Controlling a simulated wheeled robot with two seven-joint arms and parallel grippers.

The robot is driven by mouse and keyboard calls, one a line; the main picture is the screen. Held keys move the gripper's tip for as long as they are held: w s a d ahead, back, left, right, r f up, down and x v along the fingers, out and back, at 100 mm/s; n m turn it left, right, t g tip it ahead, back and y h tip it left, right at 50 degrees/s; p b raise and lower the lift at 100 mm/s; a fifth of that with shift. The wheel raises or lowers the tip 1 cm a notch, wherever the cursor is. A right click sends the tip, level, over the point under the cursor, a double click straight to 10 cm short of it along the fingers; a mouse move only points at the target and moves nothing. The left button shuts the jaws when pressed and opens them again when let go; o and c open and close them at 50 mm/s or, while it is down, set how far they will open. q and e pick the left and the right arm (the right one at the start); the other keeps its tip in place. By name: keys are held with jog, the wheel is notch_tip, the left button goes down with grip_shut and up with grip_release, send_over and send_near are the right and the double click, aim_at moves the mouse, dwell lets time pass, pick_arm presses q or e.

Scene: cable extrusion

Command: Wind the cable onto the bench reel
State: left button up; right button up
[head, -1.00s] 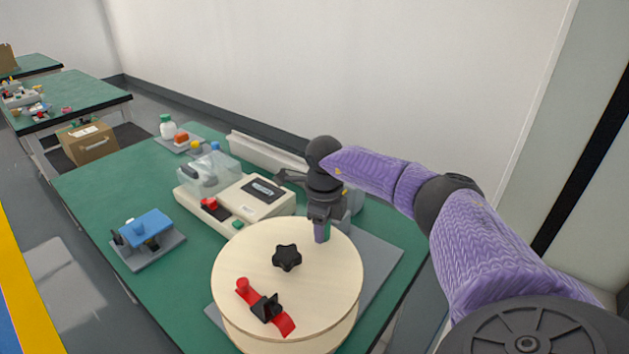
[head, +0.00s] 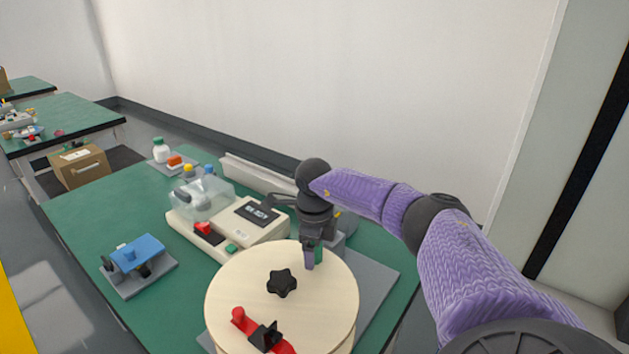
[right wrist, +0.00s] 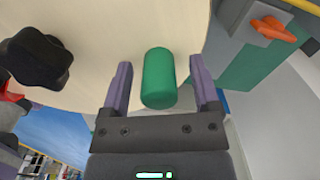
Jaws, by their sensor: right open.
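The bench reel (head: 235,288) is a pale wooden disc with a second flange below, on the green bench. A black star knob (head: 282,283) sits at its centre. A red strip with a black clip (head: 265,335) lies near its front edge. A green upright handle (right wrist: 159,78) stands near the far rim. My right gripper (right wrist: 160,83) is open, with one finger on each side of this handle and visible gaps. In the head view, my right gripper (head: 311,258) points down over the reel's far edge. No cable can be made out. My left gripper is not in view.
A blue-topped fixture (head: 138,250) is at left. A small tray with a white bottle (head: 158,148) is farther back.

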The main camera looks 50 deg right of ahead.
notch_tip(320, 180, up, 10)
jog(key=p, duration=0.3)
jog(key=shift+f, duration=0.1)
dwell(0.4)
